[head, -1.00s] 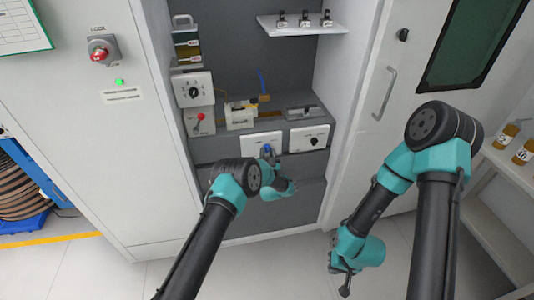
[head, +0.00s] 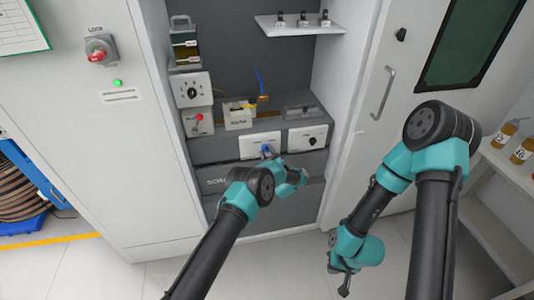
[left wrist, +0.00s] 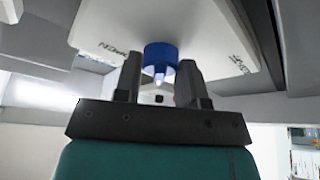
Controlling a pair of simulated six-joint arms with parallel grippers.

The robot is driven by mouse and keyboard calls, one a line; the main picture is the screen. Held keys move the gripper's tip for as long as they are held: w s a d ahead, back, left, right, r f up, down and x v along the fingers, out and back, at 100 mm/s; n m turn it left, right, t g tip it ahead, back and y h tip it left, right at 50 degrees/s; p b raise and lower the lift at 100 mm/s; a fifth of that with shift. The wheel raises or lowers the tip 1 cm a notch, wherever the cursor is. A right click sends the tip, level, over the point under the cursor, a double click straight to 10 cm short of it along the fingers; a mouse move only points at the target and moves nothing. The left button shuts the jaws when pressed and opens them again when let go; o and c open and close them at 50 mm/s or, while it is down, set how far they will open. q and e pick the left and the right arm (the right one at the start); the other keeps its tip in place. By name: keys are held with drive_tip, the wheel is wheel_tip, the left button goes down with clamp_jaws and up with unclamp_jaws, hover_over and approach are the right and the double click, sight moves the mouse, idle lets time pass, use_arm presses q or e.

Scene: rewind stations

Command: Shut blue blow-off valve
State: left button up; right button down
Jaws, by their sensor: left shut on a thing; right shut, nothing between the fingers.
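The blue blow-off valve knob (left wrist: 160,60) sticks out of a white panel (left wrist: 200,30) with lettering on both sides of it in the left wrist view. My left gripper (left wrist: 158,70) is shut on the knob, one finger on each side. In the head view the knob (head: 266,150) shows as a small blue spot on the white panel (head: 250,147), just beyond my left gripper (head: 270,157). My right gripper (head: 344,280) hangs low at the right, away from the panel, shut and empty.
A second white panel with a black knob (head: 310,138) is right of the valve. The cabinet's door (head: 375,90) stands to the right.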

use_arm(q)
drive_tip(key=shift+n+g+y, duration=0.3)
drive_tip(key=shift+n+g, duration=0.1)
drive_tip(key=shift+n, duration=0.3)
drive_tip(key=o, duration=0.9)
drive_tip(key=v, duration=1.7)
drive_tip(key=shift+s+f, duration=0.1)
drive_tip(key=shift+s, duration=0.05)
